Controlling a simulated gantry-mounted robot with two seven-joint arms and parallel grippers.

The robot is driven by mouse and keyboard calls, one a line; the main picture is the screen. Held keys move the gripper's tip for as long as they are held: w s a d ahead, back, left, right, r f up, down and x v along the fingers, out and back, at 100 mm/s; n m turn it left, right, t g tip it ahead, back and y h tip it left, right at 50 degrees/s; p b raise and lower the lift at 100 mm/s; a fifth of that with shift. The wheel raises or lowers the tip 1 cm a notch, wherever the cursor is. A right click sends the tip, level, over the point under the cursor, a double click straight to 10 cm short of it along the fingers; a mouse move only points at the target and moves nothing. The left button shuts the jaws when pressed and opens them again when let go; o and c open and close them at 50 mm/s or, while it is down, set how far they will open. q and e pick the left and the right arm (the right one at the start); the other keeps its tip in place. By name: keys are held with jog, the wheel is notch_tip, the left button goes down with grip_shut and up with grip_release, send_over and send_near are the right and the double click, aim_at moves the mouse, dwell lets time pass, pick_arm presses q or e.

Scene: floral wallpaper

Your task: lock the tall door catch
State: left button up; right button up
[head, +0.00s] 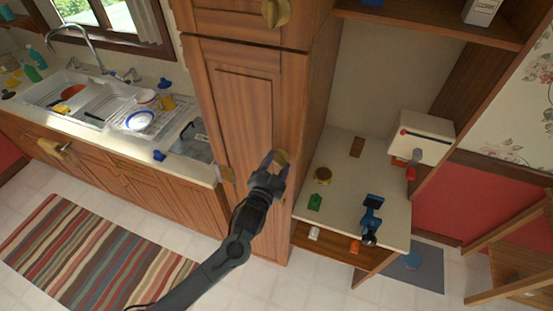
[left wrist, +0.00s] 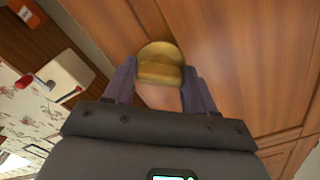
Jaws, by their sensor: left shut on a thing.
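The tall wooden cabinet door (head: 245,110) stands upright in the middle of the head view and looks closed. Its brass catch (head: 281,156) is a rounded knob at the door's right edge. The catch also shows in the left wrist view (left wrist: 160,62), between the two fingers. My left gripper (head: 274,164) is shut on the catch, with a finger on each side of it. The fingers partly hide the catch, and I cannot tell from its shape whether it is locked. My right gripper is not in view.
Another brass catch (head: 276,12) sits on the upper door. A sink (head: 75,95) and a striped rug (head: 95,255) lie left.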

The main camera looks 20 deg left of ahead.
pick_arm(q)
jog(key=m+p, duration=0.3)
jog(key=m, duration=0.2)
jog(key=shift+r+m+p, duration=0.15)
jog(key=shift+m+p, duration=0.15)
jog(key=shift+p, duration=0.05)
jog(key=m+p, duration=0.2)
jog(key=m, duration=0.1)
jog(key=shift+m, duration=0.4)
jog(key=shift+m+p, duration=0.35)
jog(key=shift+m, duration=0.25)
jog(key=shift+f+m, duration=0.2)
jog(key=shift+m, duration=0.1)
jog(key=o, duration=1)
jog(key=shift+o, duration=0.2)
